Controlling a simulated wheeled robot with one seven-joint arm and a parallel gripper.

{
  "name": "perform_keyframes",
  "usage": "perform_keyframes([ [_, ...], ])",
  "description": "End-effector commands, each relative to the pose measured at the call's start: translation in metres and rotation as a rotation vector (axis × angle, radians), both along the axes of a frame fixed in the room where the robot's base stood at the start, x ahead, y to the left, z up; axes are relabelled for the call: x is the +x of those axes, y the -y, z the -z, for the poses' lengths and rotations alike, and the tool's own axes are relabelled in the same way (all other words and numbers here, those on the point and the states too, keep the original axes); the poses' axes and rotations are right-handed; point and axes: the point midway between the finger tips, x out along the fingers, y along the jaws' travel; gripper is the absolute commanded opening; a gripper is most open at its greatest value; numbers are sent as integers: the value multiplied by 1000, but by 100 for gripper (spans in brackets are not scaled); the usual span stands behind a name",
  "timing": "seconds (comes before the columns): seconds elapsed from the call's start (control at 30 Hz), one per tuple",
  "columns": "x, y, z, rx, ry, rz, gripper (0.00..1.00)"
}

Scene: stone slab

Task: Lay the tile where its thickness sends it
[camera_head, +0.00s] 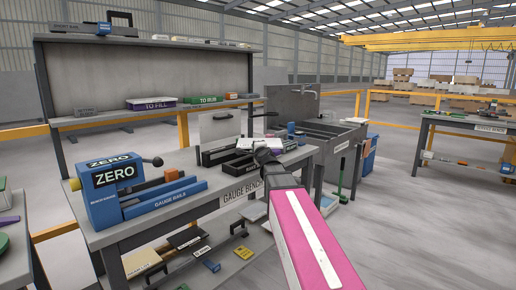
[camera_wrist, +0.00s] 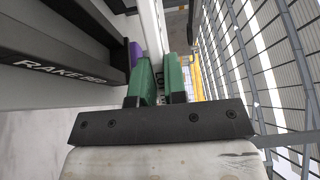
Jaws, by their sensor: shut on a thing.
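My gripper (camera_wrist: 160,82) has two green fingers, shut on a thin pale piece that looks like the tile (camera_wrist: 151,28). It stands edge-on to the wrist camera, so its faces and thickness cannot be judged. In the head view my gripper (camera_head: 266,156) is a small dark shape over the right part of the gauge bench (camera_head: 236,197); I cannot make out the tile there. The blue gauge marked ZERO (camera_head: 112,178) stands at the bench's left end. A purple tray marked TO FILL (camera_head: 152,103) and a green one marked TO RUB (camera_head: 205,99) sit on the shelf behind.
In the wrist view a black bar marked RAKE BED (camera_wrist: 62,70) lies left of the fingers, with a purple thing (camera_wrist: 136,52) close by. Black boxes (camera_head: 222,154) crowd the bench near my gripper. A sink (camera_head: 325,130) stands to the right, and another table (camera_head: 470,124) farther right.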

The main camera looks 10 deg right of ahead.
Motion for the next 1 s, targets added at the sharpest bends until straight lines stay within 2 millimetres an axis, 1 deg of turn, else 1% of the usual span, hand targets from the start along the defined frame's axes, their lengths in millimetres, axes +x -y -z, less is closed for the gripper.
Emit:
perform_keyframes([
  [0.37,6,2,19,0,1,-94,0],
  [0.6,11,1,32,-1,4,-236,0],
  [0.83,13,0,31,-1,6,-383,0],
  [1.0,12,1,21,-1,7,-541,0],
])
